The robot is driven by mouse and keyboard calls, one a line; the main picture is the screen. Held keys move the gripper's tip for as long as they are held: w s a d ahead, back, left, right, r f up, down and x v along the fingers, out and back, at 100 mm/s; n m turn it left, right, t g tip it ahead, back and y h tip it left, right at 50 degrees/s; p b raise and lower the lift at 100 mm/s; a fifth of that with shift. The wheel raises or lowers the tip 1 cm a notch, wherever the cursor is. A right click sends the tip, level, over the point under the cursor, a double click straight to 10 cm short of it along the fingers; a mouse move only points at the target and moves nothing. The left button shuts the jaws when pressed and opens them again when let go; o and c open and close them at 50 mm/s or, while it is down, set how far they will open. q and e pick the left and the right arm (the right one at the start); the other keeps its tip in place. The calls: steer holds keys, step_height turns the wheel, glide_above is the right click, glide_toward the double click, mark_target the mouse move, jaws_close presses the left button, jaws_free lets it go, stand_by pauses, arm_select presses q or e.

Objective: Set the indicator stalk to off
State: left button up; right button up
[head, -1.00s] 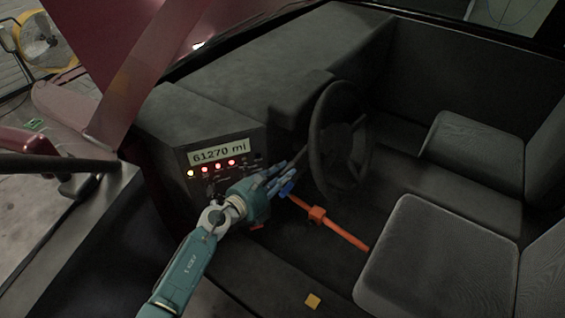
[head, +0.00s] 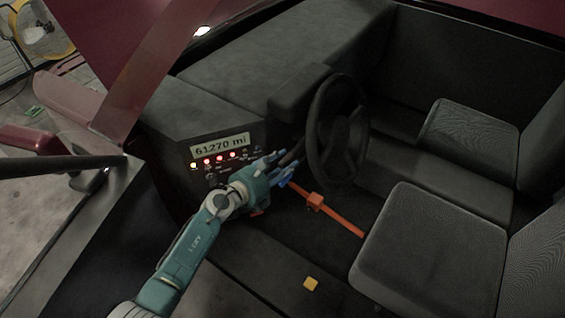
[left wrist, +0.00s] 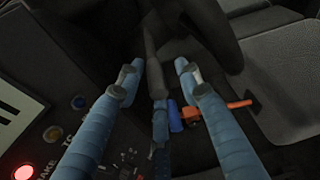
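The indicator stalk (head: 293,153) is a dark lever at the near side of the steering wheel (head: 337,130). In the left wrist view the dark stalk (left wrist: 151,50) runs down between my two blue fingers, with a visible gap on both sides. My left gripper (head: 281,168) is open at the stalk, next to the dash; it also shows open in the left wrist view (left wrist: 158,70). Whether a finger touches the stalk cannot be told. My right gripper is not in view.
The dash panel (head: 222,146) reads 61270 mi, with several lit lamps below. An orange lever (head: 335,216) with a blue part lies below the wheel. Grey seats (head: 430,240) stand at the right.

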arm_select(q)
steer(key=shift+a+r, duration=0.1)
steer(key=shift+a, duration=0.15)
steer(key=v, duration=1.1)
steer(key=shift+s, duration=0.4)
steer(key=shift+r, duration=0.1)
